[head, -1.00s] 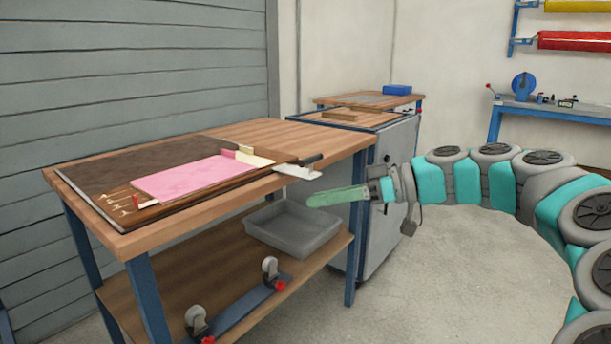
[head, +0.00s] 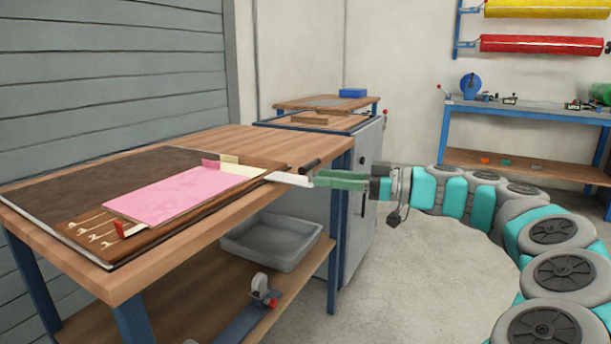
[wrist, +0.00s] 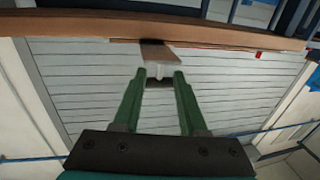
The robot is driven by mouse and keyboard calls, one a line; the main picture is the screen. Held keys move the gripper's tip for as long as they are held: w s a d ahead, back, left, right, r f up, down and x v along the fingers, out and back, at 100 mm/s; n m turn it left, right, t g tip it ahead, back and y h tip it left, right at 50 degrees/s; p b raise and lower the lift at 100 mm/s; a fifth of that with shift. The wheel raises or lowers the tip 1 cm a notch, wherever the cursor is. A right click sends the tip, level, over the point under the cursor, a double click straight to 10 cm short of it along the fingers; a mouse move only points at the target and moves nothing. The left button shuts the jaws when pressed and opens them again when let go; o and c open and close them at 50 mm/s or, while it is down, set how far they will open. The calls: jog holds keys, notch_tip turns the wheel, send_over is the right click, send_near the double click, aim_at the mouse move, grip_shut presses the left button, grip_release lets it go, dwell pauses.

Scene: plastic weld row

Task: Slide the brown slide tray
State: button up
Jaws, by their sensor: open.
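The brown slide tray (head: 80,240) lies flat on the wooden table, over a dark board, with a pink sheet (head: 185,194) on it. A pale metal plate (head: 285,178) juts from its right end past the table edge and carries a dark handle bar (head: 311,165). My gripper (head: 316,180) is at this handle, its green fingers level with the plate. In the wrist view, my open gripper (wrist: 159,75) has one finger on each side of the handle bar (wrist: 159,84). I cannot tell if either finger touches it.
The wooden table (head: 270,140) has blue legs and a lower shelf with a grey bin (head: 270,240) and a caster bar. A grey cabinet (head: 368,175) stands close behind the gripper. Another bench (head: 520,110) stands at the back right.

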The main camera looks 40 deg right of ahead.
aim_at(309, 181)
jog(key=shift+x, duration=2.25)
jog(key=shift+c, duration=0.2)
grip_shut()
